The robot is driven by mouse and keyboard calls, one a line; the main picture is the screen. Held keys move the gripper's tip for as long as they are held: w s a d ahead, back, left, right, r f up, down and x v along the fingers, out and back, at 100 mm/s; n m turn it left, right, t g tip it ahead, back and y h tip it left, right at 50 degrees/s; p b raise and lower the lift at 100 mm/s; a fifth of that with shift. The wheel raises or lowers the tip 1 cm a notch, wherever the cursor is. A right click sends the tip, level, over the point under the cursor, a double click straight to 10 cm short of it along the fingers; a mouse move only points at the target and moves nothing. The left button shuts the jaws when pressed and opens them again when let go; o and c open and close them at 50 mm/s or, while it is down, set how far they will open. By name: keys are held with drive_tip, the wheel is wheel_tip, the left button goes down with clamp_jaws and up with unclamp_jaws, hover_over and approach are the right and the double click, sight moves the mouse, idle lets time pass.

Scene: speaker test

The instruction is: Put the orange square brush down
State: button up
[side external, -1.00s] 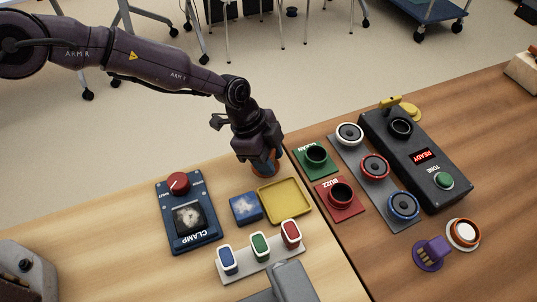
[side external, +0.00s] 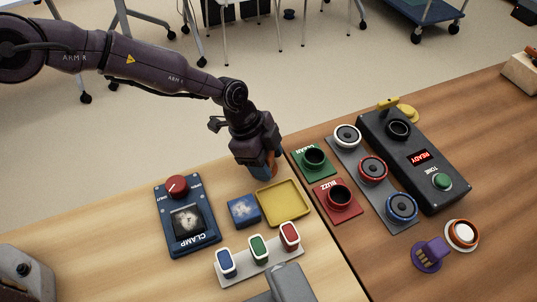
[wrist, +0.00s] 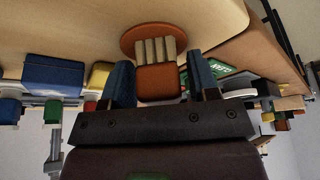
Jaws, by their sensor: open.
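The orange brush (wrist: 157,82) has a square orange block, pale ribs and a round orange disc at its far end. In the wrist view it sits between the two blue fingers of my gripper (wrist: 162,72), which are open, with a gap visible on the right side. In the side view my gripper (side external: 266,172) is low over the far right corner of the light table. Only a strip of the orange brush (side external: 273,166) shows there, partly hidden by a blue finger. The disc appears to rest on the table; the exact contact is hard to see.
A yellow tray (side external: 283,204) lies just in front of my gripper, with a blue pad (side external: 243,210) beside it. A clamp box (side external: 187,217) stands to the left. Green (side external: 313,162) and red (side external: 339,201) sockets are on the darker table to the right. A purple ribbed piece (side external: 431,254) stands farther right.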

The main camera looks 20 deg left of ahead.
drive_tip(key=v, duration=1.2)
drive_tip(key=shift+s+r, duration=0.1)
drive_tip(key=shift+r, duration=0.15)
drive_tip(key=s+a+r+n+t+y, duration=0.2)
drive_tip(key=s+a+r+n, duration=0.2)
drive_tip(key=a+r, duration=0.5)
drive_tip(key=s+a+r+n+t+y, duration=0.1)
drive_tip(key=s+a+r+n, duration=0.3)
drive_tip(key=a+r, duration=0.45)
drive_tip(key=s+a+r+n+t, duration=0.1)
drive_tip(key=s+a+n, duration=0.2)
drive_tip(key=s, duration=0.3)
drive_tip(key=s+a+r+n+y, duration=0.1)
drive_tip(key=s+a+r+n, duration=0.1)
drive_tip(key=s, duration=0.4)
drive_tip(key=s+a+r+n+t, duration=0.1)
drive_tip(key=s+a+r+n, duration=0.1)
drive_tip(key=s+a+n, duration=0.3)
drive_tip(key=shift+s+t+y, duration=0.3)
drive_tip(key=shift+s, duration=0.65)
drive_tip(key=shift+o, duration=0.5)
drive_tip(key=shift+r, duration=0.2)
